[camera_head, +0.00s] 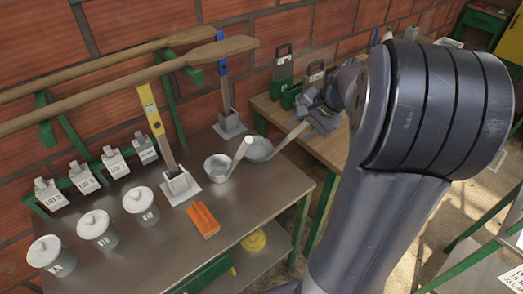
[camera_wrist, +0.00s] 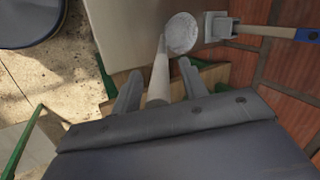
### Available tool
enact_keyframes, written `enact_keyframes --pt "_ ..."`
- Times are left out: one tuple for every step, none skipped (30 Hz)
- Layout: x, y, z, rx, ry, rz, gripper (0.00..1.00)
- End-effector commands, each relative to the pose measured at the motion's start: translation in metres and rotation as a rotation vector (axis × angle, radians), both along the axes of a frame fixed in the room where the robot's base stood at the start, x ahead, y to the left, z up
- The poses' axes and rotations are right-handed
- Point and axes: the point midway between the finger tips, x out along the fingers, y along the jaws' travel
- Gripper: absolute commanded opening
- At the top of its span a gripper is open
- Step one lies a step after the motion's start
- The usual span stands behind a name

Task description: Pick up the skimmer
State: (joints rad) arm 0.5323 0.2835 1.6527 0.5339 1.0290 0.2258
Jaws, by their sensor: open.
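The skimmer has a round, speckled grey head (camera_head: 260,149) at the right end of the steel table in the head view, with a pale handle slanting up right towards my gripper (camera_head: 322,115). In the wrist view its head (camera_wrist: 181,34) lies beyond my fingers, and its white handle (camera_wrist: 159,78) runs back between the two fingertips (camera_wrist: 157,88). My gripper is open, with a finger on each side of the handle. Whether either finger touches it I cannot tell. The handle's near end is hidden by my gripper.
A white-handled ladle (camera_head: 217,168) stands just left of the skimmer. A paddle stand (camera_head: 229,125) is behind, near the brick wall. An orange block (camera_head: 203,220) and lidded pots (camera_head: 97,229) occupy the steel table (camera_head: 150,255). A wooden bench (camera_head: 330,150) stands at right.

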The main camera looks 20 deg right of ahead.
Motion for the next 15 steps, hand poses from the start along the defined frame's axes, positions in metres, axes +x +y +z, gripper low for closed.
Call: enact_keyframes --pt "0.0012 0.0016 -0.0029 0.001 0.002 0.002 0.41" --pt "0.0016 0.0018 -0.0037 0.0 0.0 0.001 0.41" --pt "0.002 0.0019 -0.0043 0.0 0.0 0.001 0.41" --pt "0.0021 0.0019 -0.0044 0.0 0.0 0.001 0.41" --pt "0.0022 0.0018 -0.0044 0.0 -0.001 0.001 0.41" --pt "0.0021 0.0016 -0.0044 0.0 -0.001 0.001 0.41" --pt "0.0021 0.0016 -0.0044 0.0 -0.001 0.001 0.41" --pt "0.0021 0.0016 -0.0043 0.0 -0.001 0.001 0.41" --pt "0.0021 0.0016 -0.0043 0.0 -0.001 0.001 0.4" --pt "0.0021 0.0015 -0.0042 0.0 -0.001 0.001 0.37" --pt "0.002 0.0014 -0.0042 0.0 -0.001 0.001 0.35" --pt "0.0021 0.0015 -0.0042 0.0 -0.001 0.001 0.32" --pt "0.002 0.0014 -0.0041 0.0 -0.001 0.001 0.29" --pt "0.0021 0.0014 -0.0041 0.0 -0.001 0.001 0.27" --pt "0.0021 0.0014 -0.0041 0.0 -0.001 0.001 0.23"
